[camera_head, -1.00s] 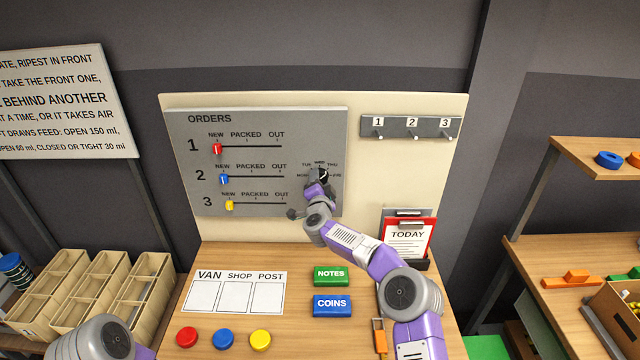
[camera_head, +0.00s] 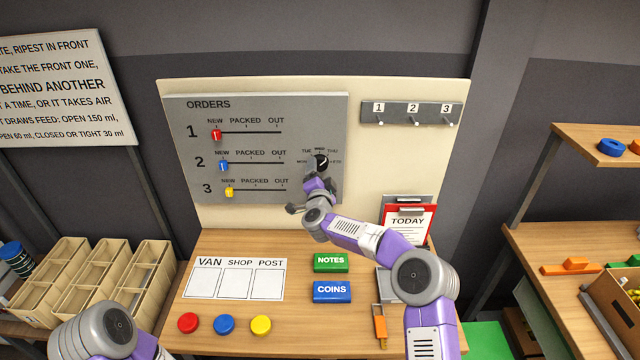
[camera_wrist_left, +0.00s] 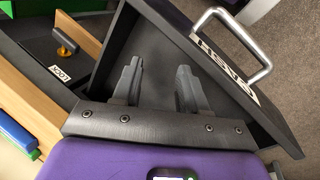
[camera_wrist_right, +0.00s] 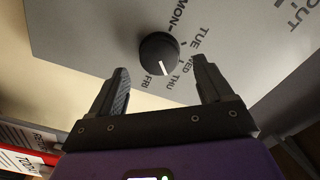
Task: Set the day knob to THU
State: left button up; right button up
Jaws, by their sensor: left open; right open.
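The day knob (camera_head: 321,162) is a round black dial with a white pointer line, on the right side of the grey orders board. Day labels MON to FRI arc around it. In the right wrist view, the knob (camera_wrist_right: 159,53) has its white line pointing closest to THU, slightly to the FRI side of that label. My right gripper (camera_head: 318,180) is open just below the knob; its fingers (camera_wrist_right: 160,85) are apart, with the knob beyond the tips and nothing between them.
The orders board (camera_head: 300,110) carries red, blue and yellow sliders. Below, the desk (camera_head: 210,240) holds a green NOTES block (camera_head: 331,262), a blue COINS block (camera_head: 332,292) and coloured buttons. A hook rail (camera_head: 410,113) is at right.

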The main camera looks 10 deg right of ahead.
jog(key=shift+s+a, duration=0.2)
jog(key=shift+s, duration=0.9)
jog(key=shift+s+a, duration=0.2)
jog(key=shift+s, duration=0.85)
